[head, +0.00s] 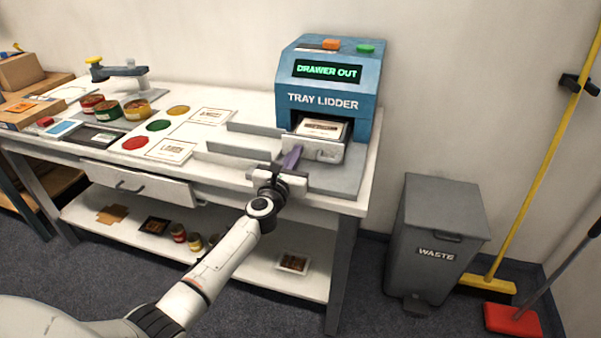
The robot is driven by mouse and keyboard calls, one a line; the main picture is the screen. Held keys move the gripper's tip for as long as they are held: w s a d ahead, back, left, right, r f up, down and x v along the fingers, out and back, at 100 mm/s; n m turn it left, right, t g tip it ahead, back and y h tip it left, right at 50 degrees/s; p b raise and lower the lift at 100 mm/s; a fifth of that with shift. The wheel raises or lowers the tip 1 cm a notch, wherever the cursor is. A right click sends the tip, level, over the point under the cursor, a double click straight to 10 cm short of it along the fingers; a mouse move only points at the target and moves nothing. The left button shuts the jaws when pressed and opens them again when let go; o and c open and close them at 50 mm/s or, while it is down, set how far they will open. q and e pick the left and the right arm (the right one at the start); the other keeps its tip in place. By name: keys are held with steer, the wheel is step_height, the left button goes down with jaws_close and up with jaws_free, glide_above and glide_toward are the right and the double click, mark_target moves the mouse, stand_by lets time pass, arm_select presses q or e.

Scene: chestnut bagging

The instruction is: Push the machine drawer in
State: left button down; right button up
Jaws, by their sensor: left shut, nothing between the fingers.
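The blue tray lidder machine (331,84) stands at the right end of the white table, and its screen reads "DRAWER OUT". Its grey drawer (321,149) sticks out of the front opening, with a lidded, labelled tray (321,128) in it. My left gripper (291,158) is shut and empty, with its purple fingers close to the left part of the drawer front. I cannot tell whether they touch it. My right gripper is not in view.
Grey guide rails (240,150) lie left of the machine. Cans (108,110), coloured lids and label cards cover the table (225,97) farther left. A grey waste bin (436,240) stands right of the table, with a yellow broom (487,284) beyond it.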

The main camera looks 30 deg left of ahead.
arm_select(q)
steer(key=shift+w+a, duration=0.15)
steer(key=shift+w, duration=0.45)
stand_by(0.4)
